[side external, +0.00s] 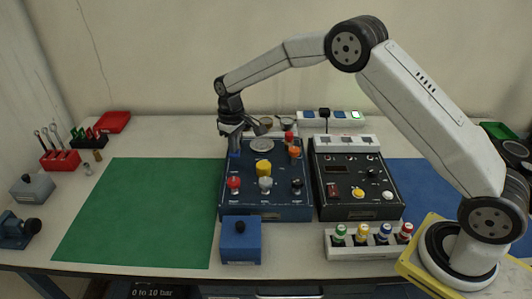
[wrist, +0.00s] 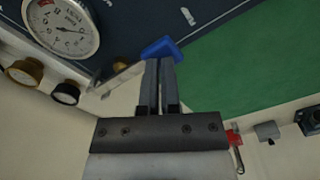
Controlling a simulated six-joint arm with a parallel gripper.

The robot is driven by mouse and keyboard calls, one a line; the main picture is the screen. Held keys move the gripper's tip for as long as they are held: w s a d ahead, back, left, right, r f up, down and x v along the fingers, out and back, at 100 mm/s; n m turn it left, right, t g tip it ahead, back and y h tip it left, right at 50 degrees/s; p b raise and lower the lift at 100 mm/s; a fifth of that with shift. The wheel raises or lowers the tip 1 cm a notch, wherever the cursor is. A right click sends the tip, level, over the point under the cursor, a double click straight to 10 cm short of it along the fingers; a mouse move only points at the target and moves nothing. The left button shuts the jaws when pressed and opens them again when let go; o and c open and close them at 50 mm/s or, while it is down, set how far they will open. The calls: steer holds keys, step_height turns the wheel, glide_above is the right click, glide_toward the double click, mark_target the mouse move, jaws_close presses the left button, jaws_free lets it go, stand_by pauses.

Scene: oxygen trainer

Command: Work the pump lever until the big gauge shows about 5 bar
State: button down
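The blue trainer panel (side external: 290,206) stands mid-table with the big round gauge (side external: 262,144) at its back. In the wrist view the white-faced gauge (wrist: 60,27) is partly cut off at top left; its numbers are too small to read surely. The pump lever's blue grip (wrist: 160,48) shows at my fingertips, and a pale metal bar runs from it to the lower left. My gripper (side external: 234,146) points down at the panel's back left corner. Its fingers (wrist: 159,62) are close together and overlap the grip; I cannot tell whether any of it is between them.
Yellow, red and orange knobs (side external: 264,168) stand on the panel. A black control box (side external: 357,212) is to its right, a blue box (side external: 240,254) in front. A green mat (side external: 140,210) lies clear at left. Colored-cap bottles (side external: 373,235) stand in a white rack at front right.

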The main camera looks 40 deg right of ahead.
steer(key=shift+f, duration=0.7)
steer(key=shift+r, duration=1.9)
